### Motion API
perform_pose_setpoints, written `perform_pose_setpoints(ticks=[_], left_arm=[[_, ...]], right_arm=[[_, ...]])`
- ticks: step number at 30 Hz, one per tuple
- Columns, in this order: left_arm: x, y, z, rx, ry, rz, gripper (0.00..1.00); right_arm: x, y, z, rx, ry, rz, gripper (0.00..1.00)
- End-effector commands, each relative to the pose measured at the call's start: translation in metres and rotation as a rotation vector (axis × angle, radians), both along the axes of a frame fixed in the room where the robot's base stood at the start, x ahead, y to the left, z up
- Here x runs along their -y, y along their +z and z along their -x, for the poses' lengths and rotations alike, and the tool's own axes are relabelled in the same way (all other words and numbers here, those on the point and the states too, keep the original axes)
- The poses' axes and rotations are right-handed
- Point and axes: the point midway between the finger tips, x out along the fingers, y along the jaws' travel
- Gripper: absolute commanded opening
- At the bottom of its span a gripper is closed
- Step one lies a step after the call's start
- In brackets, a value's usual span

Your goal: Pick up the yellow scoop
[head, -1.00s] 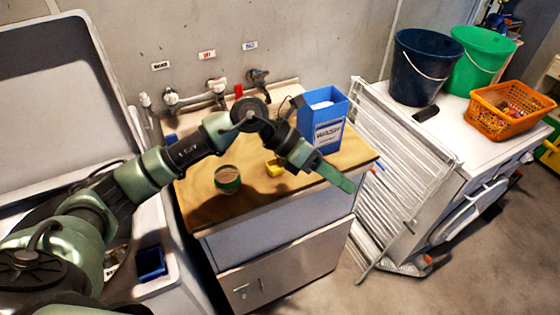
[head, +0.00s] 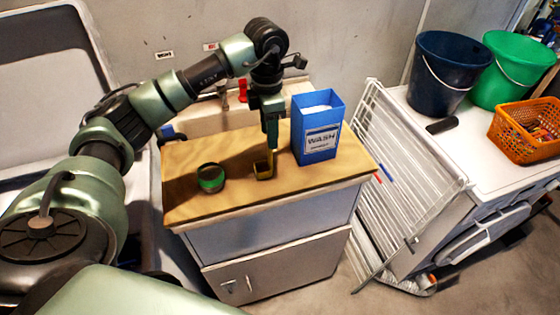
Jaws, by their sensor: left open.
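The yellow scoop (head: 262,172) lies on the wooden top of the small cabinet (head: 195,208), left of the blue WASH box (head: 318,143). My left gripper (head: 271,150) points straight down, with its fingers at the scoop's right side and partly in front of it. Its jaws are open, seen nearly edge-on. I cannot tell whether a finger touches the scoop or whether the scoop is between the fingers. My right gripper is not in view.
A round green-and-dark container (head: 211,177) stands left of the scoop. Taps and a red item (head: 242,92) are behind the top. A white drying rack (head: 385,175) leans at the right, beside a white surface with a dark blue bucket (head: 440,75), a green bucket (head: 510,72) and an orange basket (head: 520,132).

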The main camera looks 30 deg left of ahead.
Motion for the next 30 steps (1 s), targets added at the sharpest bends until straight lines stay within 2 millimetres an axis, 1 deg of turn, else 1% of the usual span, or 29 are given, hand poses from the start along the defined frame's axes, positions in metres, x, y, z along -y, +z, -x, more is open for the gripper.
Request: perform_pose_setpoints(ticks=[2,5,11,16,18,21,28,29,30], left_arm=[[-0.002,-0.001,0.001,-0.003,0.003,-0.005,0.42],[-0.002,-0.01,0.001,-0.005,0.004,-0.006,0.42],[0.0,-0.031,0.002,-0.006,0.002,-0.005,0.42],[0.004,-0.055,0.005,-0.007,0.0,-0.004,0.42],[0.003,-0.067,0.004,-0.005,0.003,-0.005,0.42],[0.003,-0.075,0.004,-0.003,0.002,-0.004,0.42],[0.003,-0.078,0.004,-0.002,0.002,-0.004,0.42],[0.003,-0.078,0.004,-0.002,0.002,-0.004,0.39],[0.003,-0.078,0.004,-0.002,0.002,-0.004,0.28]], right_arm=[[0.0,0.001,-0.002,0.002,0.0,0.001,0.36],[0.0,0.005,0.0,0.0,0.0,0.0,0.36],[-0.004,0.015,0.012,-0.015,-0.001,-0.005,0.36],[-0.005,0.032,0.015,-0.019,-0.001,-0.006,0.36],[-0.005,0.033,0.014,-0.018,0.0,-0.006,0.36],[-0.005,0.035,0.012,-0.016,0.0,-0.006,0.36],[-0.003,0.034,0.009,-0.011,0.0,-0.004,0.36],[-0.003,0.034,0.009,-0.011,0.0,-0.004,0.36],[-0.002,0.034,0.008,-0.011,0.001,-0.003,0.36]])
